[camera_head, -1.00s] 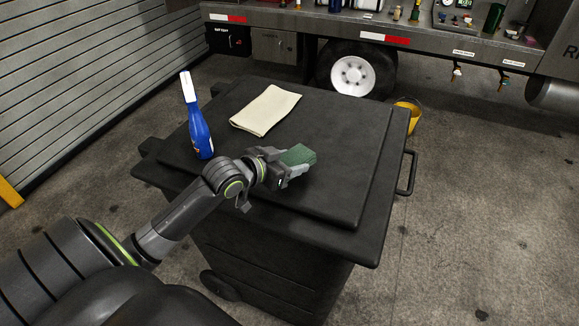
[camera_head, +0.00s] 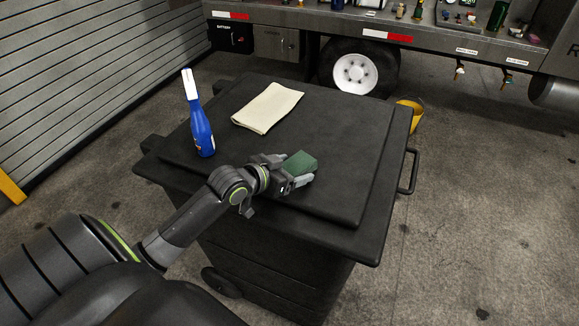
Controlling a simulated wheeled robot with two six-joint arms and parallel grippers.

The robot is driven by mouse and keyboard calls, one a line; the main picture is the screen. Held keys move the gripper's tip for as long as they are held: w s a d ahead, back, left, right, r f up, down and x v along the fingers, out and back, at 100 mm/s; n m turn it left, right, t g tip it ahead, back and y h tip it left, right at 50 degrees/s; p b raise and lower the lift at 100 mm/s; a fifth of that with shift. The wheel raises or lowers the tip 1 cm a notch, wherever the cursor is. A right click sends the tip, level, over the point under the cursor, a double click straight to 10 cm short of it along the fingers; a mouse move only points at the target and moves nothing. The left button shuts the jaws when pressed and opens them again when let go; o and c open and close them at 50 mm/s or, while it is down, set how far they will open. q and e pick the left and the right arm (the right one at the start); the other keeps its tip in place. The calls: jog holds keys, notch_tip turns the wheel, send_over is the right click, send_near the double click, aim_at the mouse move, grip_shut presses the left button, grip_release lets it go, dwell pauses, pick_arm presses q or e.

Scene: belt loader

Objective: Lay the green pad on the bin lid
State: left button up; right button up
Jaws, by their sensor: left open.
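The green pad (camera_head: 301,162) is at my left gripper's fingertips, over the near middle of the black bin lid (camera_head: 325,130). My left gripper (camera_head: 298,172) is open, with its fingers beside the pad. The pad appears to rest on the lid, but the gripper hides part of its lower edge, so its contact is hard to see. My right gripper is not in view.
A blue spray bottle (camera_head: 201,128) with a white top stands on the lid's left side. A folded cream cloth (camera_head: 267,107) lies at the back. The lid's right side is clear. A truck (camera_head: 440,35) and yellow bucket (camera_head: 410,112) are behind.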

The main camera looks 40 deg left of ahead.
pick_arm(q)
jog(key=shift+r, duration=0.15)
jog(key=p+v, duration=0.1)
jog(key=v, duration=1.1)
